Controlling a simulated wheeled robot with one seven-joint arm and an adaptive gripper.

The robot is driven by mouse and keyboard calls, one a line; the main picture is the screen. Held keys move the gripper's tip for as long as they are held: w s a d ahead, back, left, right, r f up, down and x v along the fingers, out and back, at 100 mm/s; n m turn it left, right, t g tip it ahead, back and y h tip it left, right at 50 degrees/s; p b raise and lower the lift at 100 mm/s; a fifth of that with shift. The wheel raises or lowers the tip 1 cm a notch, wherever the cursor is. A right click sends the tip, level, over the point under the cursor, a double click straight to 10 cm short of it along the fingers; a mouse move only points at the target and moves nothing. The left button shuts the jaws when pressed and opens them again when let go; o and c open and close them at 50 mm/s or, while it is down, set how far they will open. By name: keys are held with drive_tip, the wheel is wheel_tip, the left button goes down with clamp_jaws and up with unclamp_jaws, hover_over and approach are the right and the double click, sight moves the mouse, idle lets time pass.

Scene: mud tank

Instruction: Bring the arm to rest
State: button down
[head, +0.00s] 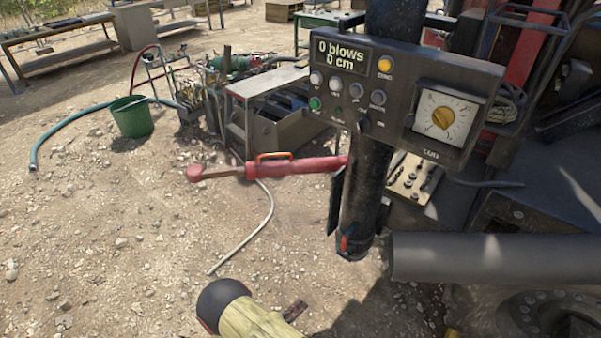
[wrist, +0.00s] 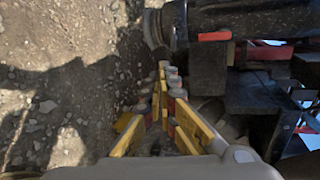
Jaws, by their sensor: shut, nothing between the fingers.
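My gripper (wrist: 166,78) shows in the wrist view with its yellow fingers drawn together at the tips. It is empty. Pale gravelly ground lies to the left of the fingers and below them. A dark cylinder end (wrist: 153,30) with a red-orange mark beside it is above the fingertips, apart from them as far as I can tell. I cannot make out my gripper in the head view.
In the head view a dark upright tube (head: 362,200) stands under a control panel (head: 385,95) reading "0 blows, 0 cm". A grey horizontal cylinder (head: 490,258) is at the right. A green bucket (head: 132,117) and hoses lie left. Open gravel fills the lower left.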

drive_tip(key=s+d+r+m+g+h, duration=0.25)
drive_tip(key=s+d+m+g, duration=0.25)
drive_tip(key=s+d+m, duration=0.35)
drive_tip(key=s+r+m+g+y, duration=0.3)
drive_tip(key=r+m, duration=0.7)
drive_tip(key=r, duration=0.1)
drive_tip(key=s+d+r+m+g+y, duration=0.1)
drive_tip(key=s+r+m+g+y, duration=0.15)
drive_tip(key=r+m, duration=0.85)
drive_tip(key=s+r+m+g+y, duration=0.35)
drive_tip(key=r+m, duration=0.55)
drive_tip(key=r, duration=0.3)
drive_tip(key=s+d+r+m+t+y, duration=0.1)
drive_tip(key=s+d+r+m+t, duration=0.1)
drive_tip(key=r, duration=0.8)
drive_tip(key=s+d+r+m+t+y, duration=0.2)
drive_tip(key=d+r+m+t, duration=0.2)
drive_tip(key=r, duration=0.5)
drive_tip(key=d+t, duration=0.2)
drive_tip(key=d, duration=0.1)
drive_tip(key=shift+s+d+r, duration=0.2)
drive_tip(key=shift+d+r, duration=0.15)
drive_tip(key=shift+d, duration=0.05)
drive_tip(key=shift+m, duration=0.25)
